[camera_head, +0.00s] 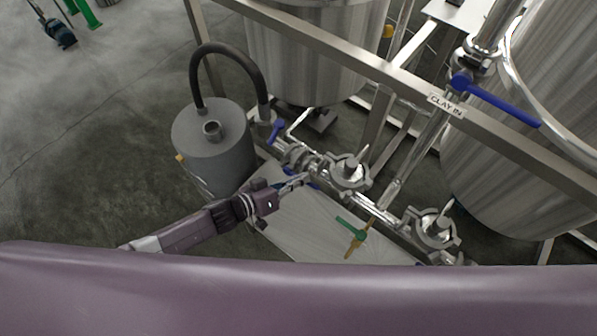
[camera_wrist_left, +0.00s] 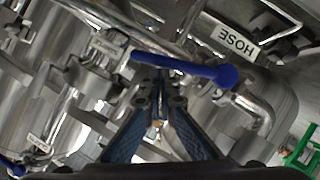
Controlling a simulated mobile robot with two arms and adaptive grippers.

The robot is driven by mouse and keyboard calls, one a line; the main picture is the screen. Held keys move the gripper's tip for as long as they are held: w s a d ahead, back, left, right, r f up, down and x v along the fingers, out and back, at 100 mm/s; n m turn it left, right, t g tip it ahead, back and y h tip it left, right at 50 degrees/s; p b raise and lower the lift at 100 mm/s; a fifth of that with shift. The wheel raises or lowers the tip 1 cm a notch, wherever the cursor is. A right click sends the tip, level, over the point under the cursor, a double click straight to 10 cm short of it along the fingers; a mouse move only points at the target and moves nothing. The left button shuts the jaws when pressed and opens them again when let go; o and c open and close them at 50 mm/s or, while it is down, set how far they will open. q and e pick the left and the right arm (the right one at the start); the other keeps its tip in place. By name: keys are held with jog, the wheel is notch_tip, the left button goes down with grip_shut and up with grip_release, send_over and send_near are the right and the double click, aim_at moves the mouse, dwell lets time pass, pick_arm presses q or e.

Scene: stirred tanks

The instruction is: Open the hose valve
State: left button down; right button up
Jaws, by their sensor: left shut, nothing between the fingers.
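The hose valve's long blue lever (camera_wrist_left: 190,68) lies across the middle of the left wrist view, beside a plate reading HOSE (camera_wrist_left: 235,40). My left gripper (camera_wrist_left: 160,82) is shut and empty. Its fingertips are close under the lever's left part in that view; I cannot tell whether they touch. In the head view my left gripper (camera_head: 301,179) points at the steel pipe assembly, right of the grey drum. A blue lever (camera_head: 276,130) stands by the drum there; I cannot tell if it is the same lever. My right gripper is not in view.
The grey drum (camera_head: 213,155) with a black hose (camera_head: 232,52) stands left of the pipes. A steel frame rail and large tanks stand behind. A blue-handled CLAY IN valve (camera_head: 490,97) and a green-handled tap (camera_head: 351,228) are to the right. Floor at the left is mostly clear.

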pick_arm(q)
jog(key=shift+s+d+f, duration=0.35)
jog(key=shift+d+f, duration=0.1)
jog(key=shift+f, duration=0.3)
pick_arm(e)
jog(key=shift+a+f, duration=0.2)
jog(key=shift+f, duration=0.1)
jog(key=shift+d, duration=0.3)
